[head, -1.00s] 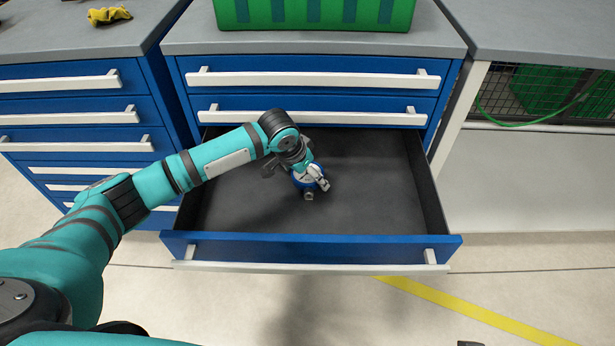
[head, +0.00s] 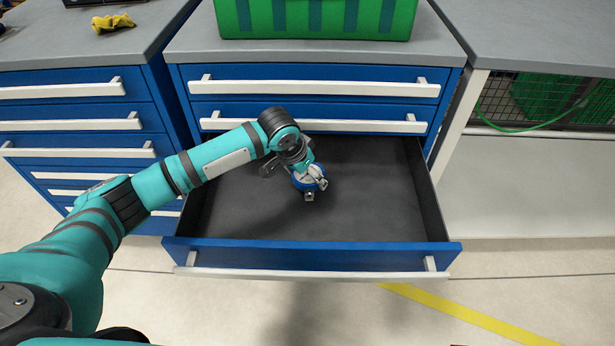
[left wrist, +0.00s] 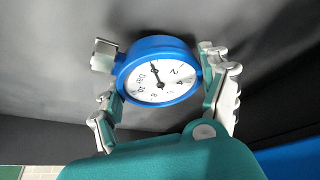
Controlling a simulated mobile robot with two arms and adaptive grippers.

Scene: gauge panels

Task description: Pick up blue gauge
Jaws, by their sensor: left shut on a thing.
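The blue gauge (head: 311,181) has a round blue rim and a white dial. It is in the open drawer (head: 370,190), partly hidden by my gripper in the head view. In the left wrist view the gauge (left wrist: 157,75) sits between the two fingers, its dial facing the camera and its metal fitting at the upper left. My left gripper (head: 309,182) reaches into the drawer and is shut on the gauge, with a finger on each side of the rim in the left wrist view (left wrist: 160,82). I cannot tell whether the gauge touches the drawer floor. My right gripper is not in view.
The drawer's blue front (head: 310,256) and side walls surround the gauge. Closed drawers (head: 315,85) are above. The drawer's right half is empty.

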